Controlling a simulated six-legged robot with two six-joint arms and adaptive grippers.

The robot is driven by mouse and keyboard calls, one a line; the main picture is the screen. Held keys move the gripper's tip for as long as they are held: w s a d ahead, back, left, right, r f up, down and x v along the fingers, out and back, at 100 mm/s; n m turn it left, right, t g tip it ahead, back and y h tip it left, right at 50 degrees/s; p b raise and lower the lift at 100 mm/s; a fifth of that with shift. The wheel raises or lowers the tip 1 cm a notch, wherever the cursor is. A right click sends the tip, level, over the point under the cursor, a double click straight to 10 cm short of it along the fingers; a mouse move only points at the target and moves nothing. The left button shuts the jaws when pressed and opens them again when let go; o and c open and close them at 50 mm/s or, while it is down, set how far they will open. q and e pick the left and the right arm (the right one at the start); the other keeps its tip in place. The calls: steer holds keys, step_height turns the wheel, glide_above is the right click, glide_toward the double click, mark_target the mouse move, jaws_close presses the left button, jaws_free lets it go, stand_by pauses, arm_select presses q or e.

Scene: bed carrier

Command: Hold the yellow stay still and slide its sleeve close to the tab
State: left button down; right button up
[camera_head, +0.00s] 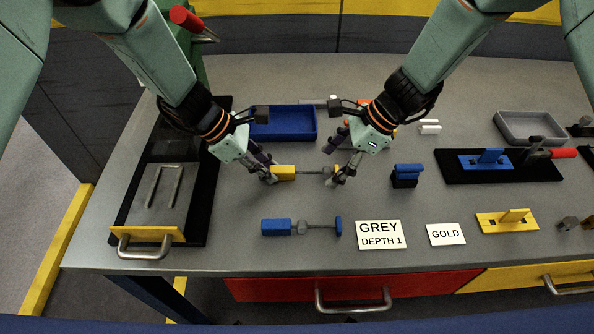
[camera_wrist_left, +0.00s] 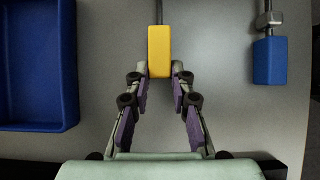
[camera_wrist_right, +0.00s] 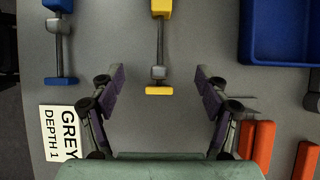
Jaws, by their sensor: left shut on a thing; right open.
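The yellow stay lies on the grey table. Its yellow block (camera_head: 283,172) is at the left end, with a thin rod running right. In the right wrist view its grey sleeve (camera_wrist_right: 158,72) sits on the rod right beside the yellow tab (camera_wrist_right: 159,90). My left gripper (camera_head: 268,179) is shut on the yellow block, which shows between its fingertips in the left wrist view (camera_wrist_left: 159,50). My right gripper (camera_head: 338,178) is open, its fingers spread either side of the sleeve and tab, not touching them. It partly hides that end in the head view.
A blue stay (camera_head: 275,227) lies in front, near the GREY DEPTH 1 card (camera_head: 381,246). A blue tray (camera_head: 316,121) stands behind my grippers. A blue-and-black block (camera_head: 407,176) stands to the right, and a black tray (camera_head: 125,222) to the left.

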steer(key=shift+r, duration=2.35)
steer(key=shift+c, duration=1.2)
steer(key=shift+d+r+h, duration=0.75)
steer(key=shift+r+h, duration=0.1)
steer(key=shift+h, duration=0.55)
steer(key=shift+x, duration=3.95)
steer(key=shift+d, duration=0.1)
jaws_close()
